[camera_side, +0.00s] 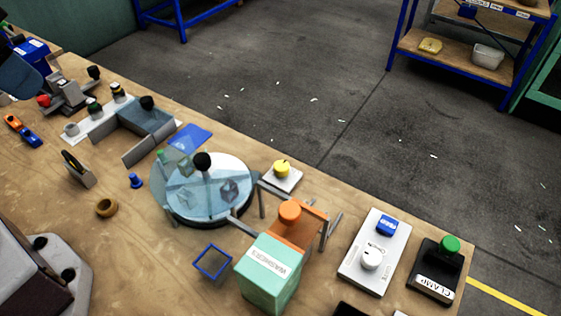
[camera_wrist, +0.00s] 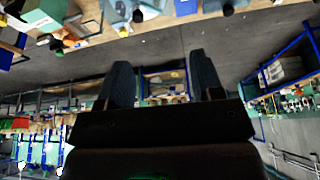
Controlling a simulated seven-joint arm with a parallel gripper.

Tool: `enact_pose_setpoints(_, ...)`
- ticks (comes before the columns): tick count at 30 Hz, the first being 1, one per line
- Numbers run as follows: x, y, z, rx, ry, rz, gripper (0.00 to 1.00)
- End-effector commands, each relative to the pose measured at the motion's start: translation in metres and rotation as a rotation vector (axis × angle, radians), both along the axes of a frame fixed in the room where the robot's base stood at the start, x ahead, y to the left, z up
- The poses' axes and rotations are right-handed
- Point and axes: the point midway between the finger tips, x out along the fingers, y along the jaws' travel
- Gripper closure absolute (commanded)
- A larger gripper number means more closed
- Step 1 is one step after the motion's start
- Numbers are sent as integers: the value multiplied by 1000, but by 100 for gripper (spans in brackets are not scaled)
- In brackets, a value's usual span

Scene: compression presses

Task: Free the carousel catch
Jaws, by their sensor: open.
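The round carousel (camera_side: 238,170) stands on the bench in the middle of the side view, with a black knob (camera_side: 202,161) over its centre and clear panels on it. A yellow knob (camera_side: 281,168) on a pale square plate sits just beyond its right edge; I cannot tell whether this is the catch. An orange knob (camera_side: 290,211) tops an orange block at the end of grey rails beside the carousel. My gripper (camera_wrist: 163,75) shows in the wrist view with its two dark fingers apart and nothing between them. The fingers are far from the carousel.
A green WASHERS box (camera_side: 268,272) stands in front of the orange block. A white panel (camera_side: 362,270) with a dial and a black CLAMP box (camera_side: 434,283) lie to the right.

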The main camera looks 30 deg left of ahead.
Motion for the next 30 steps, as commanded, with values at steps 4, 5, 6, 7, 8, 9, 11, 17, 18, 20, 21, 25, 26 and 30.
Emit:
enact_pose_setpoints(4, 40, 4, -22, 158, 87, -150, 40)
enact_pose_setpoints(5, 52, 5, -26, 209, 85, -199, 40)
enact_pose_setpoints(6, 69, 7, -31, 280, 76, -276, 40)
enact_pose_setpoints(7, 82, 8, -34, 336, 66, -341, 40)
enact_pose_setpoints(8, 96, 8, -37, 394, 53, -408, 40)
enact_pose_setpoints(9, 116, 6, -42, 474, 33, -511, 40)
enact_pose_setpoints(11, 146, 1, -50, 598, 0, -683, 40)
enact_pose_setpoints(17, 236, -51, -88, 1014, -134, -1422, 40)
enact_pose_setpoints(18, 248, -65, -98, 1085, -161, -1589, 40)
enact_pose_setpoints(20, 261, -89, -115, 1183, -203, -1849, 40)
enact_pose_setpoints(21, 267, -103, -127, 1240, -230, -2027, 40)
enact_pose_setpoints(25, 269, -142, -166, 1361, -327, -2612, 40)
enact_pose_setpoints(26, 268, -147, -173, 1375, -349, -2735, 40)
enact_pose_setpoints(30, 258, -157, -182, -1099, 371, 2510, 40)
